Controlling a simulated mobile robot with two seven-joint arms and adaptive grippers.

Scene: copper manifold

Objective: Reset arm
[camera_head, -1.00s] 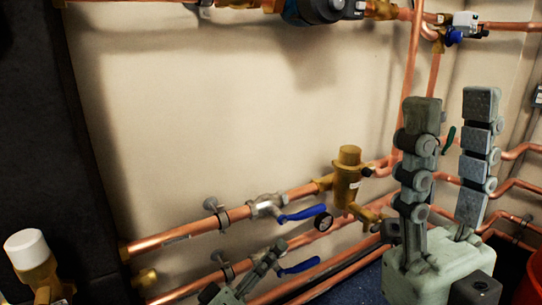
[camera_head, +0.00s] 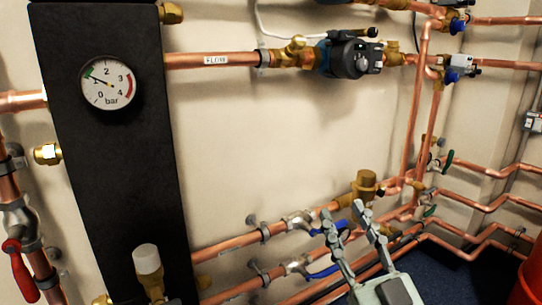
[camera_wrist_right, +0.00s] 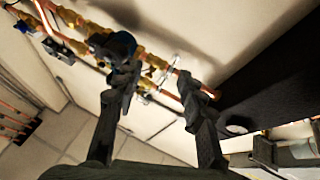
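My right gripper (camera_head: 346,212) is at the lower right of the head view, in front of the lower copper pipes. Its two fingers point up and stand apart, with nothing between them. In the right wrist view the same gripper (camera_wrist_right: 158,82) has its dark fingers spread and empty, with pipes and a blue-and-brass fitting seen beyond them. My left gripper is not in the head view now.
Behind the right gripper are blue-handled valves (camera_head: 300,222) and a brass fitting (camera_head: 364,186). A black panel (camera_head: 122,165) with a pressure gauge (camera_head: 108,83) stands at the left. A pump (camera_head: 350,57) sits on the upper pipe. The wall (camera_head: 290,130) between is clear.

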